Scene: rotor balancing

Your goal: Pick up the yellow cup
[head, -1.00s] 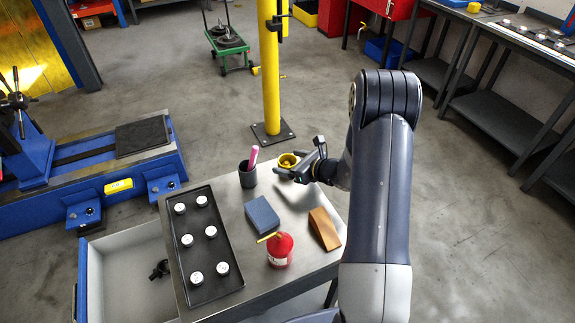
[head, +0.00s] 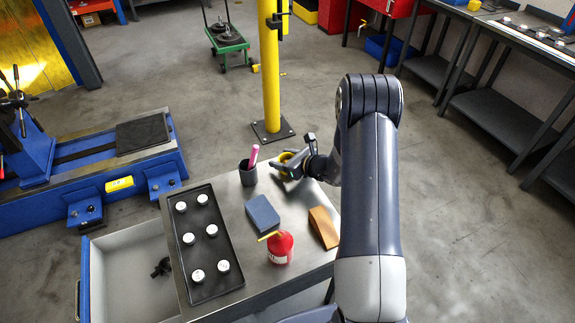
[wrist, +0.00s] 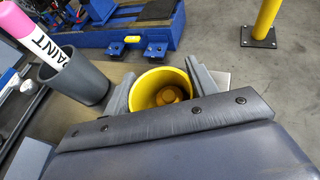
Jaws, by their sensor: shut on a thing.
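The yellow cup (head: 287,158) is at the far right corner of the small metal table (head: 227,205). In the wrist view I look down into the yellow cup (wrist: 158,89), and something round and orange-yellow shows at its bottom. My gripper (head: 288,165) is shut on the cup, with one grey finger (wrist: 117,92) on its left and one (wrist: 204,84) on its right. The lower near side of the cup is hidden behind my gripper. I cannot tell whether the cup's base touches the table.
A dark grey cup (head: 248,173) with a pink paint marker (head: 254,156) stands just left of it. A blue block (head: 262,213), a brown wedge (head: 323,227), a red bottle (head: 280,247) and a black tray (head: 225,265) with several white-topped pieces share the table. A yellow post (head: 271,80) stands behind.

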